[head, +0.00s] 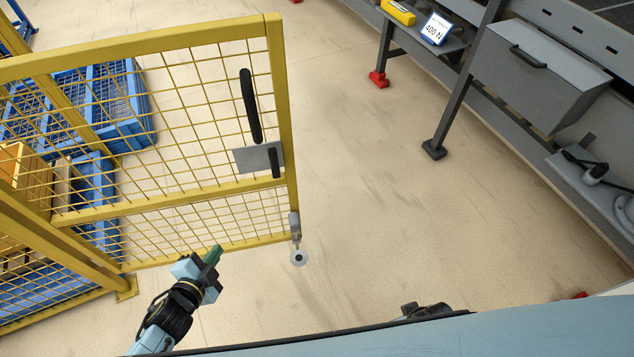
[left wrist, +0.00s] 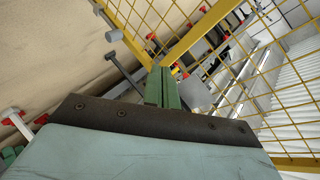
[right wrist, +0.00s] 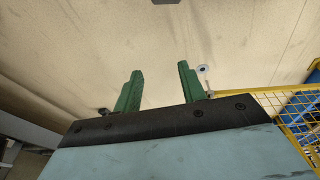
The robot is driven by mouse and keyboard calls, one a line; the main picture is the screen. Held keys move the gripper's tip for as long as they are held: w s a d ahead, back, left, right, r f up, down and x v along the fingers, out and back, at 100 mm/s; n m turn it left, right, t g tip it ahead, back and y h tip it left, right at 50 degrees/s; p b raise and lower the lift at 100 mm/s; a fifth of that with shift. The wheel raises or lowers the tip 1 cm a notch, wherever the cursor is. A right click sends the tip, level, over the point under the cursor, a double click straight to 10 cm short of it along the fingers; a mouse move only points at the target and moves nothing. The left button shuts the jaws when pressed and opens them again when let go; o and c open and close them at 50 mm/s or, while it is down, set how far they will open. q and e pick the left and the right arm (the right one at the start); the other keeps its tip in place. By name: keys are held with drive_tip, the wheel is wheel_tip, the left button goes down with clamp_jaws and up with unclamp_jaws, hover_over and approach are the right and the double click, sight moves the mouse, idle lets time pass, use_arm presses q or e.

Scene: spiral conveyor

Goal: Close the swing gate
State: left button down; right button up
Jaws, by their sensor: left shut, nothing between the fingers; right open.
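The swing gate (head: 282,110) is a yellow frame with wire mesh, standing in the left half of the head view. It carries a long black handle (head: 250,105), a grey latch plate (head: 255,159) and a small caster (head: 299,258) at its lower free corner. My left gripper (head: 214,254) is shut and empty, low in front of the gate's bottom rail. Its green fingers (left wrist: 163,85) meet in the left wrist view, with the yellow frame behind them. My right gripper (right wrist: 159,82) is open and empty above bare floor. Its fingers are not clear in the head view.
Blue crates (head: 125,115) stand behind the mesh at left, beside an orange box (head: 18,163). A grey machine with a box (head: 545,75) and dark legs (head: 465,85) lines the right side. The floor (head: 390,190) between gate and machine is clear.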

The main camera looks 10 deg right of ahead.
use_arm(q)
drive_tip(key=w+d+r+m+t+h+b, duration=0.25)
drive_tip(key=d+r+m+h+b, duration=0.4)
drive_tip(key=d+r+m, duration=0.45)
drive_tip(key=w+d+r+b, duration=0.1)
drive_tip(key=w+d, duration=0.3)
drive_tip(key=w, duration=0.7)
drive_tip(key=shift+w+r+n+g+h+b, duration=0.25)
drive_tip(key=shift+n+g+h+b, duration=0.1)
drive_tip(key=shift+b, duration=0.15)
use_arm(e)
drive_tip(key=w+a+r+t, duration=0.1)
drive_tip(key=w+a+r, duration=0.1)
drive_tip(key=r, duration=0.9)
drive_tip(key=shift+w+r, duration=0.2)
drive_tip(key=shift+w, duration=0.5)
use_arm(q)
drive_tip(key=shift+d, duration=0.1)
